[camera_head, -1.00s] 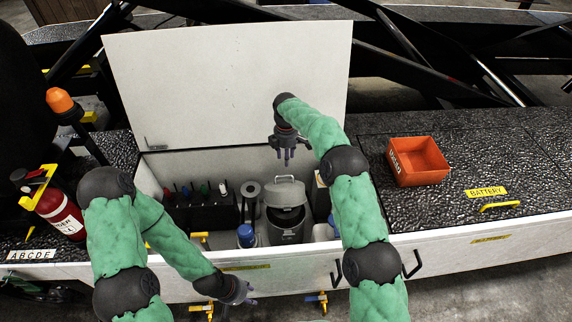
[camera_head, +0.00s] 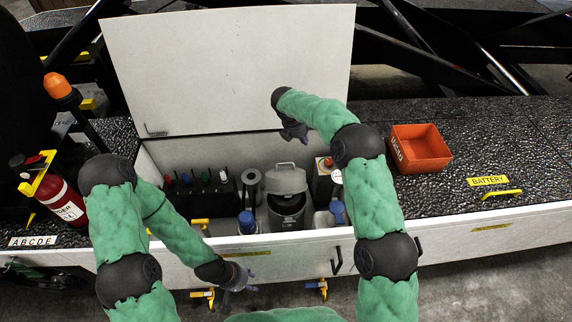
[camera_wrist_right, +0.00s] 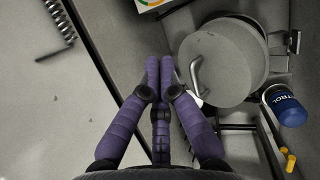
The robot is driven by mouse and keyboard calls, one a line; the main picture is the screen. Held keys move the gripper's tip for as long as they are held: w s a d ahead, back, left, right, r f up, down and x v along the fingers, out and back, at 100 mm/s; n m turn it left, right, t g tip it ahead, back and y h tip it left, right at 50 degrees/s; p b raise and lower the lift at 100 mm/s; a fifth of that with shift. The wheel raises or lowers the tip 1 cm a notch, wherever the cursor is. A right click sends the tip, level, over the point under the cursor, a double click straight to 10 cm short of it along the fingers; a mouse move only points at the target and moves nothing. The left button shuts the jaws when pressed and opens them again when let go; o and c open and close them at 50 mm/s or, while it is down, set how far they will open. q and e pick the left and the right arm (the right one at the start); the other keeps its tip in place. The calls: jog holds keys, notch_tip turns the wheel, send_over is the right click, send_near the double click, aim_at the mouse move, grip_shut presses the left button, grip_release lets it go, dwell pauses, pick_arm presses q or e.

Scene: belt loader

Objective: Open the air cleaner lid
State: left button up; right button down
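The air cleaner is a grey canister (camera_head: 287,212) standing inside the open box, with a dark opening at its top. Its round grey lid (camera_head: 286,180) stands tilted up at the back of the opening, and its handle shows on top. In the right wrist view the lid (camera_wrist_right: 228,58) is a large grey disc beside the fingers. My right gripper (camera_head: 298,133) is above and behind the lid and holds nothing that I can see. Its purple fingers (camera_wrist_right: 160,75) are close together, but their opening is unclear. My left gripper (camera_head: 243,278) hangs in front of the box, its opening unclear.
The white box cover (camera_head: 230,70) stands open behind. Blue-capped bottles (camera_head: 247,222) flank the canister, with a grey roll (camera_head: 251,185) to its left. An orange tray (camera_head: 420,148) sits on the black battery cover at right. A fire extinguisher (camera_head: 65,203) is at far left.

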jog(key=d+n+t, duration=0.1)
jog(key=d, duration=0.1)
jog(key=n+t+y+b, duration=0.25)
jog(key=n+t, duration=0.35)
jog(key=n, duration=0.8)
send_near(286, 172)
jog(key=r, duration=0.1)
jog(key=d+r, duration=0.1)
jog(key=r+y, duration=0.1)
jog(key=shift+w+d, duration=0.2)
jog(key=shift+w, duration=0.15)
jog(key=shift+s+a+f+n, duration=0.15)
jog(key=shift+s+a+n, duration=0.1)
jog(key=shift+s+n, duration=0.05)
jog(key=shift+f, duration=0.2)
jog(key=b+x, duration=0.2)
jog(key=x, duration=0.7)
jog(key=shift+w+a+f+b, duration=0.1)
jog(key=shift+w+f+b, duration=0.1)
jog(key=shift+w+b, duration=0.15)
